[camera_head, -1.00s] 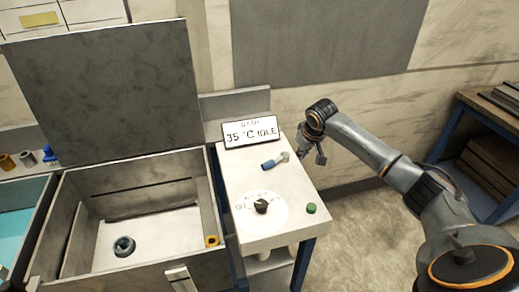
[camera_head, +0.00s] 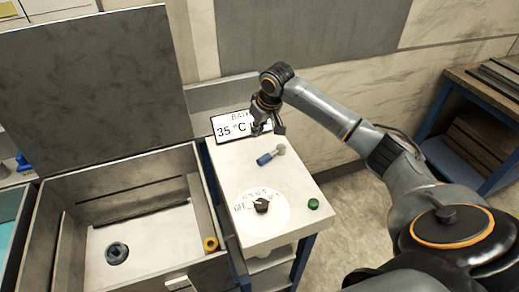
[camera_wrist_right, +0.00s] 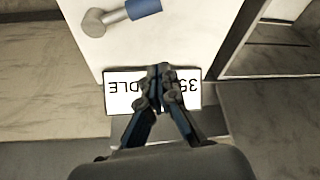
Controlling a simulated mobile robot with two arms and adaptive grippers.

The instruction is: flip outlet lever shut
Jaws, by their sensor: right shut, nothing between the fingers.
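The outlet lever (camera_head: 270,156) has a blue grip and a pale grey round pivot. It lies on the white top of the narrow stand, between the temperature display and the dial. It also shows at the top of the right wrist view (camera_wrist_right: 124,15). My right gripper (camera_head: 268,130) is shut and empty, just behind the lever and in front of the display. In the right wrist view its closed fingertips (camera_wrist_right: 160,72) overlap the display, apart from the lever. My left gripper is in neither view.
The display (camera_head: 232,126) reads 35 °C and is partly covered by my gripper. A black dial (camera_head: 261,206) and a green button (camera_head: 313,203) sit nearer the front. An open metal bath (camera_head: 75,258) with a raised lid (camera_head: 100,85) stands left. Floor is free to the right.

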